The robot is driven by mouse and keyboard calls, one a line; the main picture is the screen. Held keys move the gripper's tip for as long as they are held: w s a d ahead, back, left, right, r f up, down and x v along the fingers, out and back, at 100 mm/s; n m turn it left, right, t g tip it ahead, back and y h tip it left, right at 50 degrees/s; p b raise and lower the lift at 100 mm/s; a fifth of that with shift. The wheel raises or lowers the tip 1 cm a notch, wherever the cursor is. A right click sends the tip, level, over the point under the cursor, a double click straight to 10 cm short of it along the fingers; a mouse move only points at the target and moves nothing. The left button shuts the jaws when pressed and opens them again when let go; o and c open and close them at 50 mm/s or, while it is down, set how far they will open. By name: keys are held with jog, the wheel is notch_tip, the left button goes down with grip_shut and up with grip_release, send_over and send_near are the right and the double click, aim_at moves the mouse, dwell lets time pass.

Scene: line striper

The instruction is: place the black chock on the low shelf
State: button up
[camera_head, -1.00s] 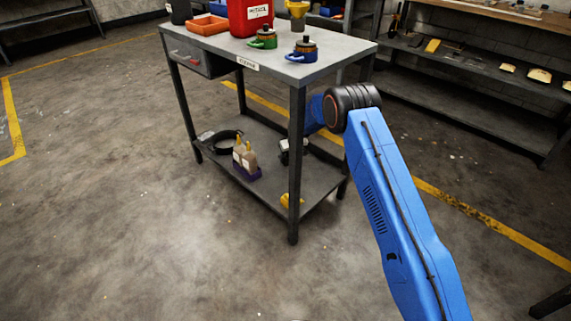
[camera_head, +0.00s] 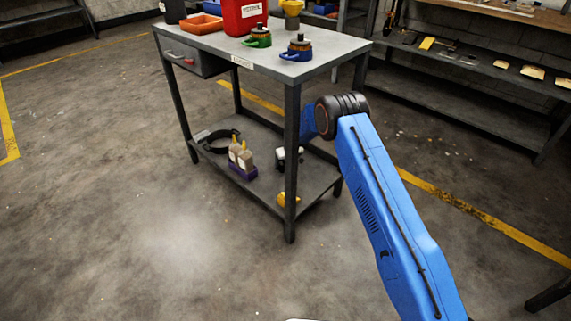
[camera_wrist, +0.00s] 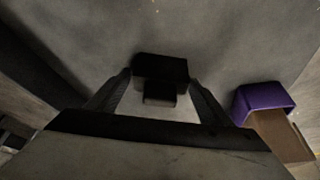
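In the wrist view the black chock (camera_wrist: 160,66) sits between the fingertips of my gripper (camera_wrist: 160,80), with one finger against each side. My gripper looks shut on it. The grey low shelf (camera_head: 262,187) is the lower level of the workbench, and its surface (camera_wrist: 225,40) fills the area beyond the chock in the wrist view. In the head view my arm reaches in behind the near right leg, and the chock is not clearly visible there. I cannot tell whether the chock touches the shelf or hangs just above it.
A black ring-shaped thing (camera_head: 205,148) lies farther left. A yellow object (camera_head: 282,199) sits near the front leg (camera_head: 291,165).

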jog(key=shift+r, duration=0.15)
jog(key=v, duration=1.2)
dwell(0.5)
